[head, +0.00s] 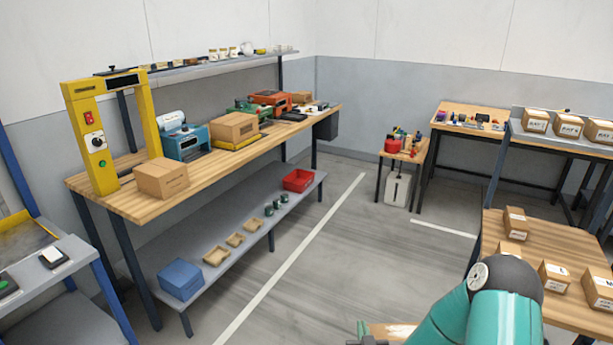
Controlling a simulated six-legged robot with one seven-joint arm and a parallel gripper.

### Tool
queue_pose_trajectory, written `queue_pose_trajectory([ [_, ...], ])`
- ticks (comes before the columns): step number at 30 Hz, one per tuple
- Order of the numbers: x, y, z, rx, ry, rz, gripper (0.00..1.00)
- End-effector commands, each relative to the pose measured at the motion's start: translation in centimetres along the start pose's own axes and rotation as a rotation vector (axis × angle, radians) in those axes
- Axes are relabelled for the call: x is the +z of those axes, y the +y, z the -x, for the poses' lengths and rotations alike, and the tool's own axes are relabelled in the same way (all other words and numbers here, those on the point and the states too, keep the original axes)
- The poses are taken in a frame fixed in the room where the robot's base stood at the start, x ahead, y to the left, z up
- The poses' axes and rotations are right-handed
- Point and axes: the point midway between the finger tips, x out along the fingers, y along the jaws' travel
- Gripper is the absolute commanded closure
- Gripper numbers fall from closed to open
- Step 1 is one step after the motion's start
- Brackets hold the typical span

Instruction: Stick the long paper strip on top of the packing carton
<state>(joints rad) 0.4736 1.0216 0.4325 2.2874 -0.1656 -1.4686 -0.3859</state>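One carton (162,178) sits near the front, beside the yellow frame. A larger carton (235,128) rests on a yellow platform (236,143). I cannot tell which is the packing carton. A blue machine (187,141) with a white roll (172,119) stands between them. I make out no long paper strip. My teal arm bends at the lower right. A dark part (368,340) at the bottom edge may belong to my gripper; its fingers are hidden, and both cartons are well away from it.
A yellow frame (96,139) with buttons stands over the bench's near end. The lower shelf (232,262) holds a blue box (181,279), small trays and a red bin (298,180). A right-hand table (550,243) holds small labelled boxes. The middle floor is clear.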

Motion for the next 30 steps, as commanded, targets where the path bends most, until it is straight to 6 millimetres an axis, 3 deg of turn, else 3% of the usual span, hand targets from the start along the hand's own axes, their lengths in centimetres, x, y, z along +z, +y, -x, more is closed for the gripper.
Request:
queue_pose_trajectory([
  [15,0.0,0.2,0.0,0.004,0.001,-0.004,1.00],
  [23,2.1,0.2,0.2,0.003,0.000,-0.004,1.00],
  [30,2.2,0.1,0.2,0.002,0.004,-0.001,1.00],
])
